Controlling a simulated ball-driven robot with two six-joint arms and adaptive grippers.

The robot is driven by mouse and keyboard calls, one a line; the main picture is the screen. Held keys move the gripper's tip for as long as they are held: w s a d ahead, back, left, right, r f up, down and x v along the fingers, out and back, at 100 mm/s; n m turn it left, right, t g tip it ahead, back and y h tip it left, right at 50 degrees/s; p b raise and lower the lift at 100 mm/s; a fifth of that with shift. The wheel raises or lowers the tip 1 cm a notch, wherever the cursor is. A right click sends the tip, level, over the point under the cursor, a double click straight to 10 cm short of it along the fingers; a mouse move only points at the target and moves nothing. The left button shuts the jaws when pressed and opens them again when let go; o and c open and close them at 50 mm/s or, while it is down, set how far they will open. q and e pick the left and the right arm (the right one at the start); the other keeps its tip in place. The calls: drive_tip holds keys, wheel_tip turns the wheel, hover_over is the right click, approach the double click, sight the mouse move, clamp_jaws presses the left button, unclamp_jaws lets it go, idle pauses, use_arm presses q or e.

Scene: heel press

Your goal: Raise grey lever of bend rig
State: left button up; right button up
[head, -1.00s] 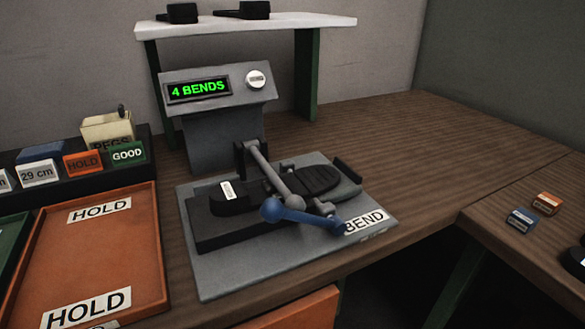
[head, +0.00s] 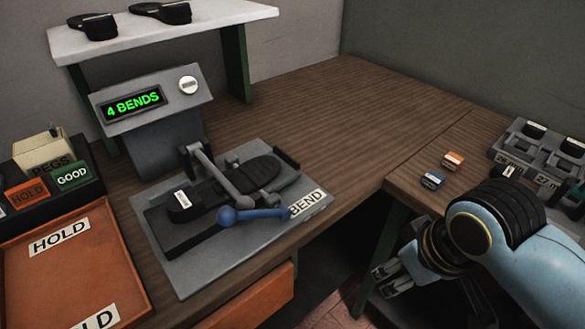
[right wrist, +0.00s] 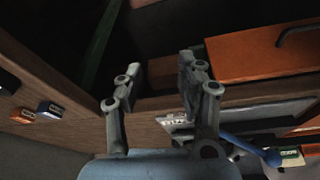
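The bend rig (head: 290,222) is a grey plate on the bench with a black sole (head: 254,172) clamped on it. Its grey lever (head: 215,172) runs from a post at the back down over the sole, lying low. A blue handle (head: 258,213) with a blue ball lies across the front; blue parts also show in the right wrist view (right wrist: 245,147). My right gripper (head: 388,279) is open and empty, low in front of the bench, well right of the lever. Its two fingers stand apart in the right wrist view (right wrist: 157,78). My left gripper is out of view.
A display (head: 133,103) reading "4 BENDS" stands behind the rig. An orange HOLD tray (head: 60,270) is at left. A white shelf (head: 200,25) is at the back. An orange drawer (head: 250,300) is below the bench. Small blocks (head: 453,160) lie at right.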

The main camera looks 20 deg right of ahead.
drive_tip(key=w+a+r+y+p, duration=0.1)
drive_tip(key=w+a+r+y, duration=0.1)
drive_tip(key=w+a+r, duration=0.3)
drive_tip(key=n+y, duration=0.1)
drive_tip(key=y, duration=0.5)
approach(238, 192)
use_arm(q)
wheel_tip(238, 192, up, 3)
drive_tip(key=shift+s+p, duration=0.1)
drive_tip(key=shift+p, duration=0.5)
use_arm(e)
drive_tip(key=shift+g, duration=0.3)
drive_tip(key=x, duration=0.8)
drive_tip(key=shift+w+a, duration=0.15)
drive_tip(key=shift+w, duration=0.25)
clamp_jaws()
